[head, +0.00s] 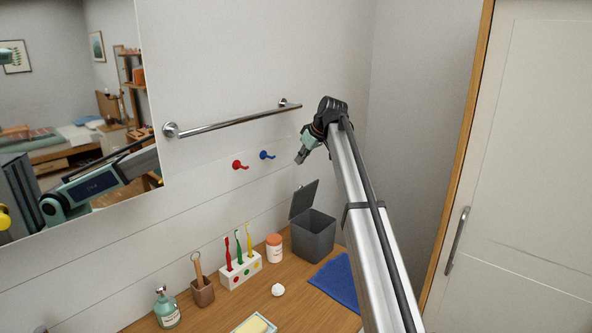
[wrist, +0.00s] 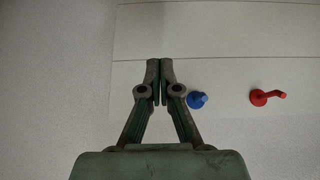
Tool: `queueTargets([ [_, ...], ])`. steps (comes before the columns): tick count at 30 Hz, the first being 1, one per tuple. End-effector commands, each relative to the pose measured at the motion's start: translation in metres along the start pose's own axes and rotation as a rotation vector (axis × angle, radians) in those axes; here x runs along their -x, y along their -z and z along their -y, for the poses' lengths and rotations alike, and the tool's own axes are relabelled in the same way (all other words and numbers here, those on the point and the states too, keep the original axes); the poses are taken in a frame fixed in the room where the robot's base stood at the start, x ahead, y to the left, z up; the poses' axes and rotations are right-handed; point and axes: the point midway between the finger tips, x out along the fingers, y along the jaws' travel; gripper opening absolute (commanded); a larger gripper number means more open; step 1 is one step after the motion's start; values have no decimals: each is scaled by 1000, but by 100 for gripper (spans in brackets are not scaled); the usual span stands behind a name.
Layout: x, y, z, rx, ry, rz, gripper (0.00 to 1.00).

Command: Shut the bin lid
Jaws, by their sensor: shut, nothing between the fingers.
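The dark grey bin (head: 314,238) stands on the wooden counter near the wall. Its lid (head: 303,200) is raised and tilted back toward the wall, so the bin is open. My gripper (head: 299,159) is above the lid, apart from it, near the wall hooks. In the wrist view my gripper's fingertips (wrist: 160,63) are together with nothing between them. The bin and lid do not show in the wrist view.
A blue hook (head: 267,155) and a red hook (head: 240,165) are on the wall left of my gripper, below a metal towel bar (head: 235,119). A blue cloth (head: 336,279), an orange-lidded jar (head: 274,249) and a toothbrush holder (head: 240,271) are around the bin.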

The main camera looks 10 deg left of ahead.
Motion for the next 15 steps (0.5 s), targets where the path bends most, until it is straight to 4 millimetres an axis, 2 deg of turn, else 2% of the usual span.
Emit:
queueTargets([
  [5, -26, 1, 1, 0, 2, 3, 0],
  [15, -92, 0, 0, 0, 1, 3, 0],
])
